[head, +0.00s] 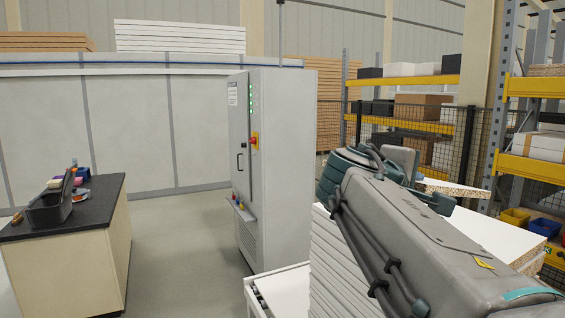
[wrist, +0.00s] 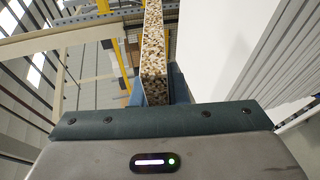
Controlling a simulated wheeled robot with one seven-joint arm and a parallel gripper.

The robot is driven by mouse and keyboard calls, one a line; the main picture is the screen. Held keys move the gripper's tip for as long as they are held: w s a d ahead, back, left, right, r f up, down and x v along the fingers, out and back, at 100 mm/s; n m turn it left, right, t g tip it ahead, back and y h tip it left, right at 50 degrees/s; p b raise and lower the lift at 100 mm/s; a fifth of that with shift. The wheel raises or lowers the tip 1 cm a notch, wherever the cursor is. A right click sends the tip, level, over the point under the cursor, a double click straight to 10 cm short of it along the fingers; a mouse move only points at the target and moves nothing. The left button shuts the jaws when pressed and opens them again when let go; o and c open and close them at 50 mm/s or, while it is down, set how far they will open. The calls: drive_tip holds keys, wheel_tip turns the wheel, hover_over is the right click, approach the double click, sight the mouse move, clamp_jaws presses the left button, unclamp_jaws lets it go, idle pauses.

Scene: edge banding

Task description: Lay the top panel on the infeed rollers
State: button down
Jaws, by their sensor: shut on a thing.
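My gripper (wrist: 160,92) is shut on a white panel with a speckled chipboard edge (wrist: 154,50). In the wrist view the edge runs away from me between the blue fingers, and the panel's white face (wrist: 210,50) shows to its right. In the head view, part of a white panel with a chipboard edge (head: 452,188) shows beyond my wrist, above a stack of white panels (head: 330,262). My arm hides the fingers and much of the panel there. A low white surface with dark fittings along its left side (head: 282,292) shows at the bottom; I cannot tell whether it is the infeed rollers.
A grey control cabinet (head: 280,165) stands left of the stack. A black-topped bench (head: 75,212) with a dark tray (head: 50,205) is at the left, with clear floor (head: 185,245) between. Racks (head: 540,88) and coloured bins (head: 543,227) are at the right.

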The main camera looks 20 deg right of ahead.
drive_tip(key=r+p, duration=0.1)
drive_tip(key=p, duration=0.1)
drive_tip(key=shift+y+p, duration=0.4)
drive_tip(key=y, duration=0.1)
drive_tip(key=g+y, duration=0.1)
drive_tip(key=y, duration=0.1)
drive_tip(key=shift+r+g, duration=0.3)
drive_tip(key=shift+r, duration=0.1)
drive_tip(key=y, duration=0.1)
drive_tip(key=r+g+y, duration=0.1)
drive_tip(key=y, duration=0.1)
drive_tip(key=g+y, duration=0.1)
drive_tip(key=y, duration=0.1)
drive_tip(key=shift+r, duration=0.4)
drive_tip(key=y, duration=0.2)
drive_tip(key=r+g+y, duration=0.1)
drive_tip(key=y, duration=0.1)
drive_tip(key=shift+r+g, duration=0.2)
drive_tip(key=shift+g, duration=0.1)
